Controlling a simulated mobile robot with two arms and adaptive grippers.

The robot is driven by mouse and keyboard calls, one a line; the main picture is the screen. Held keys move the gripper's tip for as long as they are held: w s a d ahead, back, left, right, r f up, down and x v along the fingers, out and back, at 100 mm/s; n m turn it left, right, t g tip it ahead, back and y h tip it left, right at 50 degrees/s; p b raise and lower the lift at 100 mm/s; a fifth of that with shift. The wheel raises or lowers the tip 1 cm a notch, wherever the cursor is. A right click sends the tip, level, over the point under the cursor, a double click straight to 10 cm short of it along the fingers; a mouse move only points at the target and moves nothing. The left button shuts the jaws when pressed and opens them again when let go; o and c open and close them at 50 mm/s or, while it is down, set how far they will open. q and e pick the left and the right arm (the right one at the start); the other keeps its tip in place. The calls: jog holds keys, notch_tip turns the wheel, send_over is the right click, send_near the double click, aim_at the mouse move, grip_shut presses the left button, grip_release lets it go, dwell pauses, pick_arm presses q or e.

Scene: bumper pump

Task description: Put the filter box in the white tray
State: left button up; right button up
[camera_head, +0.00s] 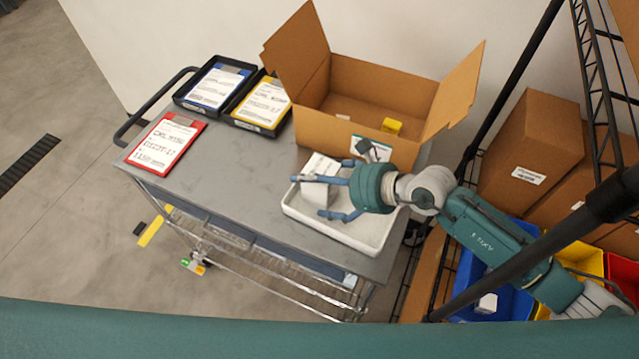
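The white tray (366,238) sits on the near right corner of the grey cart top. A small white box (318,193), which looks like the filter box, is in the left part of the tray area, partly covered by a finger. My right gripper (328,197) reaches in from the right over the tray, its blue-grey fingers spread apart and pointing left. The fingers lie around the box; whether they touch it, or whether it rests on the tray floor, I cannot tell. My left gripper is not in view.
An open cardboard box (372,82) with a yellow item (391,126) inside stands behind the tray. Two black trays with labelled cards and a red clipboard (166,143) lie on the left. A wire shelf with boxes and bins is at right. The cart's front middle (235,180) is clear.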

jog(key=shift+r, duration=0.15)
jog(key=shift+s+d+r, duration=0.1)
jog(key=shift+d+r, duration=0.05)
jog(key=shift+d, duration=0.25)
jog(key=b+v, duration=0.3)
jog(key=v, duration=0.8)
jog(key=shift+s, duration=0.15)
